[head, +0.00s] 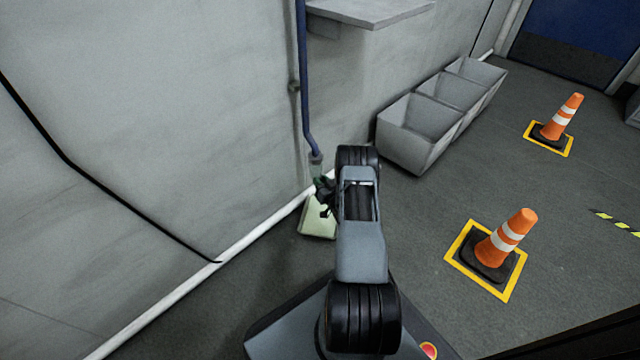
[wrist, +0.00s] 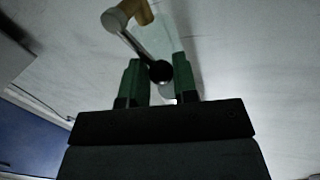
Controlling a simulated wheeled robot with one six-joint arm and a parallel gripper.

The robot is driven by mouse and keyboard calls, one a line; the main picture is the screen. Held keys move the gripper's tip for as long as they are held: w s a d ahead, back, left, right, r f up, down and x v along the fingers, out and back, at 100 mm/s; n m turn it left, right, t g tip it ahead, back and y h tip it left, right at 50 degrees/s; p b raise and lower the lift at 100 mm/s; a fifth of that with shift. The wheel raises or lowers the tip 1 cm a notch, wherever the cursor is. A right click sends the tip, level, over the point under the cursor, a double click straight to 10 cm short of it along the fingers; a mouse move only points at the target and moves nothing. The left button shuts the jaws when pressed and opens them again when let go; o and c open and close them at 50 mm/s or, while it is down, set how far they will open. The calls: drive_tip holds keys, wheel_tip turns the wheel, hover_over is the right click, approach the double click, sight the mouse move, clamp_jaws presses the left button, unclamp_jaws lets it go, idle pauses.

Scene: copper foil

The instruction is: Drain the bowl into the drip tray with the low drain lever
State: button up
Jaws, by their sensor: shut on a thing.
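The drain lever (wrist: 143,49) shows in the wrist view as a thin metal rod with a dark ball knob (wrist: 160,72). It runs from a brass-coloured valve body (wrist: 128,13) at the upper left down to my gripper. My gripper (wrist: 158,66) has its two green fingers on either side of the knob and is shut on it. A pale, translucent shape behind the rod may be the bowl (wrist: 168,35). In the head view my gripper (head: 325,193) is low by the wall, above the pale drip tray (head: 318,222) on the floor. My arm hides part of the tray, and the lever cannot be made out there.
A blue pipe (head: 303,85) runs down the grey wall to this spot. Grey open bins (head: 412,140) stand along the wall beyond my arm. Two orange cones (head: 507,236) stand on yellow-edged squares at the right. A grey shelf (head: 368,12) juts from the wall above.

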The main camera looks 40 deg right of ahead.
drive_tip(key=shift+s+f+m, duration=0.1)
drive_tip(key=shift+f+m, duration=0.05)
drive_tip(key=shift+m, duration=0.25)
drive_tip(key=o, duration=0.6)
drive_tip(key=shift+o, duration=1.4)
drive_tip(key=shift+d, duration=0.1)
drive_tip(key=s+a+r+p, duration=0.1)
drive_tip(key=s+p, duration=0.4)
drive_tip(key=s, duration=0.8)
drive_tip(key=shift+s+a+r, duration=0.15)
drive_tip(key=shift+s+a, duration=0.15)
drive_tip(key=shift+a, duration=0.1)
